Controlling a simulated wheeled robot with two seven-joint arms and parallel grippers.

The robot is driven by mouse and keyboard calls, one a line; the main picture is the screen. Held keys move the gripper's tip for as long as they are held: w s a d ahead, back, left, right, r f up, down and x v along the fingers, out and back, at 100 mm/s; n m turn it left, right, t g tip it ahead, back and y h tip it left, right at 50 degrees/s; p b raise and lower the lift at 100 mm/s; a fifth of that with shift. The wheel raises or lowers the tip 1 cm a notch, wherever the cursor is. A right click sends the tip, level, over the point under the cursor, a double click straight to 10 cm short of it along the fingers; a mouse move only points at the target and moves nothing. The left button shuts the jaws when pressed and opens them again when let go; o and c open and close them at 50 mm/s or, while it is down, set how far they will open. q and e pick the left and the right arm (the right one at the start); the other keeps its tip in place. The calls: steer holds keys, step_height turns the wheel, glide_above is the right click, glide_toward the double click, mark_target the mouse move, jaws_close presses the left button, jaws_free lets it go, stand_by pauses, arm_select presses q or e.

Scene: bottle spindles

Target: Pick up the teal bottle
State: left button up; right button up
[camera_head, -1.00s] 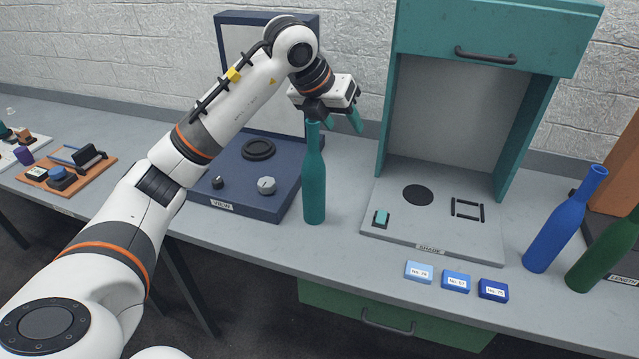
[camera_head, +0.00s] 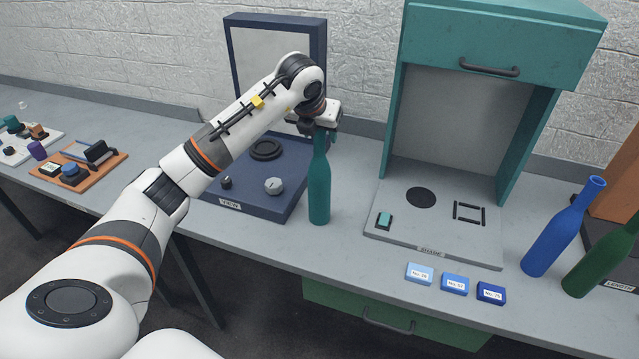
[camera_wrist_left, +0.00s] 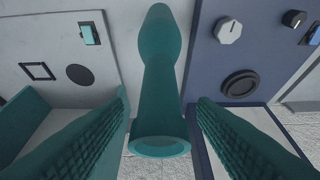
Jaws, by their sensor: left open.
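The teal bottle (camera_head: 319,190) stands upright on the grey table between the navy VIEW station and the grey SHADE board. My left gripper (camera_head: 326,138) is at the bottle's neck, and its fingers are partly hidden behind the bottle and my wrist in the head view. In the left wrist view the bottle (camera_wrist_left: 160,95) lies between the two teal ridged fingers of the left gripper (camera_wrist_left: 162,118). Gaps show on both sides of the neck, so the gripper is open around it. My right gripper is not in view.
The navy VIEW station (camera_head: 262,185) with knobs is close left of the bottle. The teal SHADE cabinet (camera_head: 395,125) rises to the right. Small blue blocks (camera_head: 455,284) lie along the front.

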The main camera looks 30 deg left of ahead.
arm_select(q)
steer(key=shift+x, duration=1.1)
steer(key=shift+r, duration=0.1)
jaws_close()
steer(key=shift+r, duration=0.1)
